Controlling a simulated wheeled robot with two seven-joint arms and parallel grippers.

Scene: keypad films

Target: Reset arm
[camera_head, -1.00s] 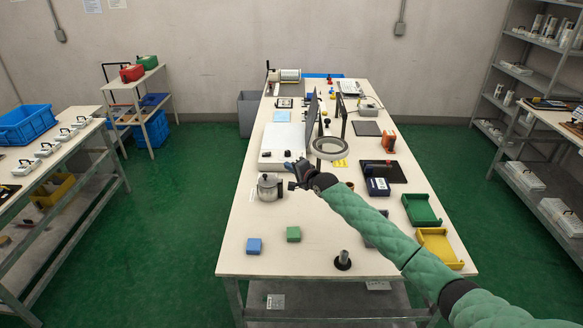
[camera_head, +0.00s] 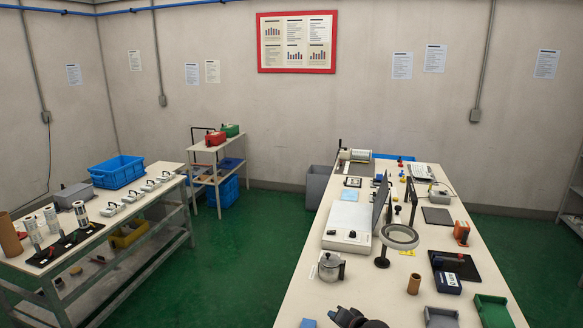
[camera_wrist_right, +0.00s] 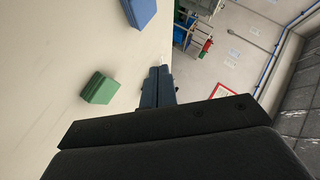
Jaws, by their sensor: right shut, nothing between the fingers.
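My right gripper (camera_head: 338,315) shows only in part at the bottom edge of the head view, over the near part of the long table (camera_head: 310,290). In the right wrist view its two dark fingers (camera_wrist_right: 159,76) are together with nothing between them. A green block (camera_wrist_right: 99,88) and a blue block (camera_wrist_right: 139,11) lie on the pale tabletop in that view, apart from the fingers. My left gripper is in neither view.
A metal pot (camera_head: 331,267), a ring stand (camera_head: 399,237), a brown cylinder (camera_head: 414,284), a dark blue box (camera_head: 447,283) and a green tray (camera_head: 492,311) stand on the table. A side bench (camera_head: 95,235) is at left, with green floor between.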

